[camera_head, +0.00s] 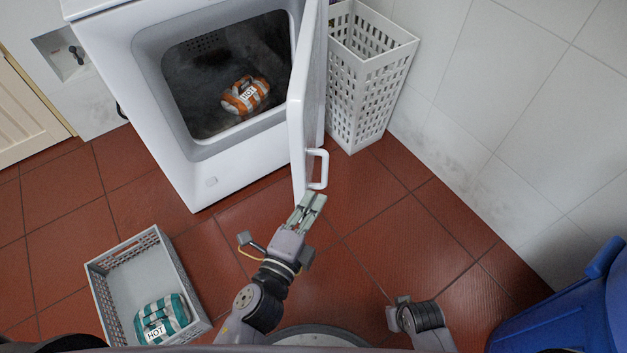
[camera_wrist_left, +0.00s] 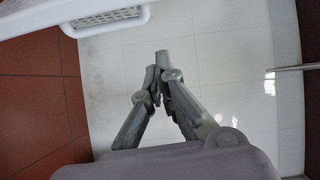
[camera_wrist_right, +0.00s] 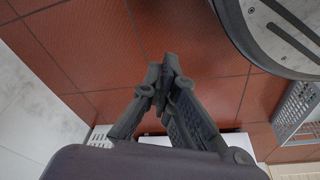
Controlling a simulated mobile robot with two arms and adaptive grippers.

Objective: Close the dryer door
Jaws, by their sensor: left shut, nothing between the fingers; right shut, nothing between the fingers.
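The white dryer (camera_head: 165,110) has its door (camera_head: 309,95) swung wide open, at the right of the opening. The door handle (camera_head: 320,168) is a white bar on the door's lower end. A striped orange-and-white bundle labelled HOT (camera_head: 245,95) lies inside the drum. My left gripper (camera_head: 312,200) is just below the handle, apparently apart from it. It is shut and empty, and its fingertips (camera_wrist_left: 157,62) meet in the left wrist view. My right gripper (camera_head: 397,312) is low, over the floor, away from the door. It is shut and empty in the right wrist view (camera_wrist_right: 162,65).
A tall white perforated basket (camera_head: 365,85) stands right behind the open door. A grey crate (camera_head: 112,262) with a teal striped bundle labelled HOT (camera_head: 162,318) is on the floor at lower left. A blue bin (camera_head: 560,315) is at lower right. Red tiled floor (camera_head: 390,240) is clear between.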

